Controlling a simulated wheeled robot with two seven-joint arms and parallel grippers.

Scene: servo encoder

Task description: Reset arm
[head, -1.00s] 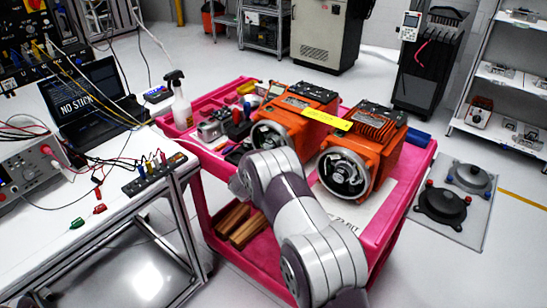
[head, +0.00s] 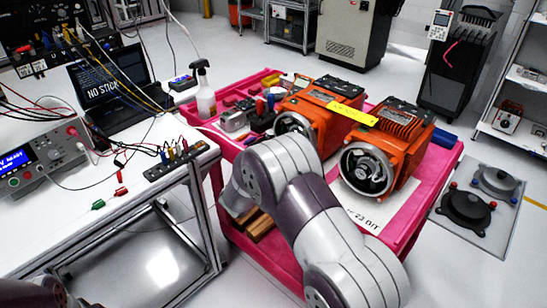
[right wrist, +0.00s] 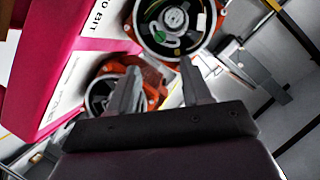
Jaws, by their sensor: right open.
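Two orange servo motors with open round ends sit side by side on the pink cart (head: 408,225). The left motor (head: 325,112) is partly behind my right arm, and the right motor (head: 385,150) shows its encoder end. In the right wrist view, both motors show, one motor (right wrist: 190,22) at the top and the other (right wrist: 150,80) behind the fingers. My right gripper (right wrist: 160,82) is open, with nothing between its fingers. In the head view the right gripper is hidden by its arm. My left gripper is not in view.
A workbench (head: 110,235) with a power supply (head: 40,155), a laptop (head: 105,85) and loose cables stands on the left. A spray bottle (head: 205,95) and small tools are on the cart's far left. A floor plate (head: 480,235) with black round fixtures lies right of the cart.

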